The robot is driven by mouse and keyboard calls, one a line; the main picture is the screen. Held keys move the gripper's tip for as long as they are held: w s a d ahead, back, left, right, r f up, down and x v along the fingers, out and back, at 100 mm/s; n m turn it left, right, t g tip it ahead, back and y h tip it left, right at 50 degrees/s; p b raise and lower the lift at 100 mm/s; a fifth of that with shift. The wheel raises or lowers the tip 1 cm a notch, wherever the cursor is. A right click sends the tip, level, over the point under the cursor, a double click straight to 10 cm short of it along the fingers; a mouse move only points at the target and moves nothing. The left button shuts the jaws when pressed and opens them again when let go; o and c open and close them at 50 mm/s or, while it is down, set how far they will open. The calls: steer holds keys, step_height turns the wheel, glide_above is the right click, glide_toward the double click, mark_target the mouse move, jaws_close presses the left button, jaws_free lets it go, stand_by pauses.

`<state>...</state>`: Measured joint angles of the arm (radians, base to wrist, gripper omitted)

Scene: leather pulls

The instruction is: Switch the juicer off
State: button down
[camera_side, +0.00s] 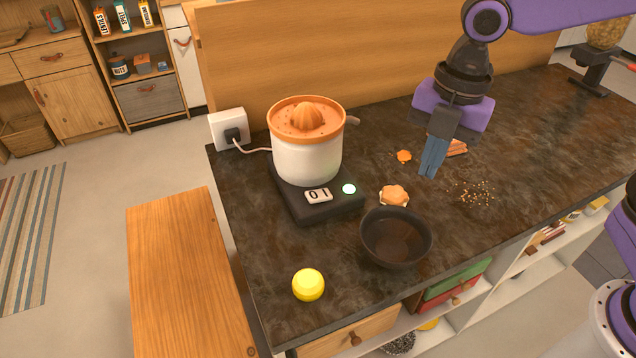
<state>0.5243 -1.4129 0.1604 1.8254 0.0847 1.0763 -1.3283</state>
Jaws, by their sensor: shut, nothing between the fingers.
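The juicer (306,158) stands at the left of the dark counter, with a white body and an orange reamer top. Its black base (290,205) carries a white rocker switch (318,195) marked 0 and I on the front. Which side of the rocker is pressed is too small to tell.
A dark bowl (396,238) stands right of the base's front. A yellow ball-like fruit (308,285) lies near the front left edge. Orange-and-white pieces (394,195), crumbs (474,193) and orange sticks (457,147) lie near my gripper. A cord runs to a white socket (229,127).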

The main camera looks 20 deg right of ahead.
mark_target(314, 197)
steer(key=w+a+n, duration=0.4)
steer(key=w+n, duration=0.1)
steer(key=w, duration=0.2)
steer(key=w+a+n+y, duration=0.1)
steer(key=w+a+n, duration=0.4)
steer(key=w+n, duration=0.1)
steer(key=shift+w, duration=0.85)
steer(key=a+f, duration=0.1)
steer(key=f, duration=0.8)
steer(key=a+f, duration=0.1)
steer(key=f, duration=0.3)
steer(key=shift+a+f, duration=0.3)
steer(key=shift+f, duration=0.05)
